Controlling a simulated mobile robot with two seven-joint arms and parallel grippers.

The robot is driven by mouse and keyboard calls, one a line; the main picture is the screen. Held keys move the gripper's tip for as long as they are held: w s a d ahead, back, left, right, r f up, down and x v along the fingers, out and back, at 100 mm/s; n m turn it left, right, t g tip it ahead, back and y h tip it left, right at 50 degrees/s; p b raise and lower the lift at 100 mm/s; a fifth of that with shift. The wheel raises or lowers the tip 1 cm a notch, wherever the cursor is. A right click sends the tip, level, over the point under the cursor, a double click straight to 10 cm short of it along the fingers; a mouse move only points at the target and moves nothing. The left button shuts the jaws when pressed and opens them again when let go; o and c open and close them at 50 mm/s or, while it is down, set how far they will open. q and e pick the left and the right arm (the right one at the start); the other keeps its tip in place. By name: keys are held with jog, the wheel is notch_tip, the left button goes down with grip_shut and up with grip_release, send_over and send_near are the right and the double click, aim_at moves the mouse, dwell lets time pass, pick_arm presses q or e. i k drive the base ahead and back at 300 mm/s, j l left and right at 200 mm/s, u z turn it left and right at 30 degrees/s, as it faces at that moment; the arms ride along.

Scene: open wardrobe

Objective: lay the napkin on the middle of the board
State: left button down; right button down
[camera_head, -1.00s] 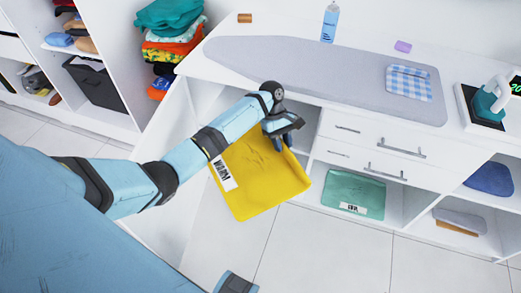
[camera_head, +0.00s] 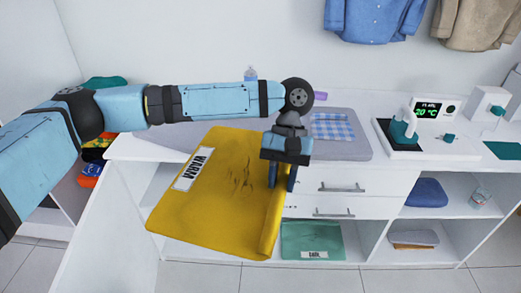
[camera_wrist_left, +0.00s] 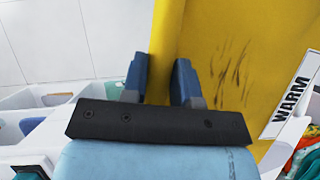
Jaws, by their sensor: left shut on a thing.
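The napkin (camera_head: 333,127) is blue-and-white checked and lies flat toward the right end of the grey board (camera_head: 356,150). My left arm and the yellow bag cover much of the board. My left gripper (camera_head: 282,180) is shut on the edge of the yellow bag (camera_head: 205,215), which has a white "WARM" label. The bag hangs in front of the counter, below and left of the napkin. In the left wrist view, the fingers (camera_wrist_left: 160,70) pinch the yellow bag (camera_wrist_left: 225,40) by its edge. My right gripper is out of view.
A green bag (camera_head: 312,236) lies in the low shelf. A teal iron (camera_head: 403,132) on its stand and a display reading 20 °C (camera_head: 430,112) stand right of the board. A purple block (camera_head: 320,96) is behind the board. Shirts (camera_head: 372,18) hang above.

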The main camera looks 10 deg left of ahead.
aim_at(246, 125)
jog(key=i, duration=1.4)
jog(key=l+z, duration=0.05)
